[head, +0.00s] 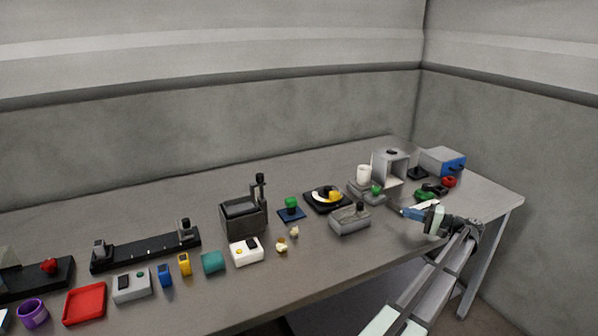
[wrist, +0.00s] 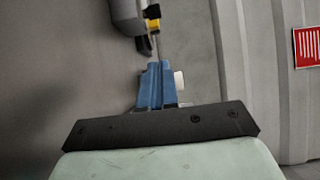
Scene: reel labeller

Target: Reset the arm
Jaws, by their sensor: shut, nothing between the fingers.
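My gripper (head: 404,212) is in the head view at the right part of the bench, near its front edge. My arm reaches up to it from the lower right. Its blue fingers point left, toward a grey box-shaped device (head: 350,219), and are apart from it. In the wrist view the blue fingers (wrist: 156,68) are together with nothing held between them. A small white piece (wrist: 179,80) shows beside the fingers there. I cannot tell what it is.
A grey bench (head: 330,262) carries several devices. Behind my gripper are a grey open-fronted housing (head: 388,168), a blue box (head: 443,160) and a red item (head: 449,182). A red tray (head: 85,303) lies far left. Walls stand behind and right.

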